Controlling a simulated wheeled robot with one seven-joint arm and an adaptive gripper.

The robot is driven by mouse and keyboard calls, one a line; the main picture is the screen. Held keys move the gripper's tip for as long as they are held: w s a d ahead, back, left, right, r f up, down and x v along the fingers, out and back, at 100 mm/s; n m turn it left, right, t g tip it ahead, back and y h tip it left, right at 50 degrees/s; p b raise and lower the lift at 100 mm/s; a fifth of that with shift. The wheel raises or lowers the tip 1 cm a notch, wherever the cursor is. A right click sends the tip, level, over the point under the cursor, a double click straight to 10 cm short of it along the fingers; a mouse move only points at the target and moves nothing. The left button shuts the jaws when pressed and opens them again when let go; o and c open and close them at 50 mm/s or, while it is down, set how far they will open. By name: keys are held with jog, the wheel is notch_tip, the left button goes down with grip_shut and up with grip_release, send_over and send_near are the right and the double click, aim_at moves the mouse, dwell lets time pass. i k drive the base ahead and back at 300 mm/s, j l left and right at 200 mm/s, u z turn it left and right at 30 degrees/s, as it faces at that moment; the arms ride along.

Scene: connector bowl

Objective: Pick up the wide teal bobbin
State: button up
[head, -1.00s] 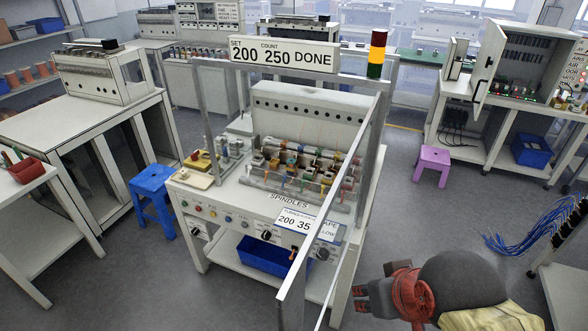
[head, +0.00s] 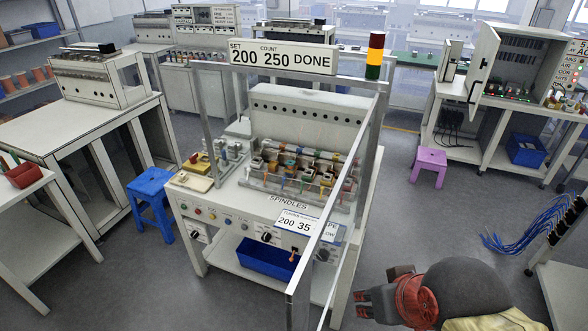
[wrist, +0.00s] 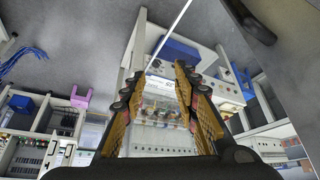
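Several small coloured bobbins (head: 300,165) sit in rows on the winding machine (head: 305,118) in the middle of the head view. They are too small for me to single out a wide teal one. My gripper (head: 362,302) is at the lower right of the head view, in front and to the right of the machine, well apart from the bobbins. In the wrist view my gripper (wrist: 157,82) has its two fingers spread, with nothing held between them. The machine and its bobbin rows show in the distance between the fingers.
A metal frame with a front rail (head: 315,245) surrounds the machine table. A blue bin (head: 268,258) sits on its lower shelf. A blue stool (head: 151,203) stands left and a pink stool (head: 429,164) right. Blue cables (head: 530,228) hang at the far right. Floor between is clear.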

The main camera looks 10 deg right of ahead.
aim_at(290, 164)
jog(key=k+j+z, duration=0.25)
jog(key=j, duration=0.2)
jog(key=k+j+z, duration=0.2)
jog(key=j, duration=0.25)
jog(key=i+j, duration=0.1)
jog(key=j, duration=0.2)
jog(key=i+j, duration=0.1)
jog(key=j, duration=0.2)
jog(key=i+j+z, duration=0.5)
jog(key=i+j, duration=1.2)
jog(key=i, duration=0.15)
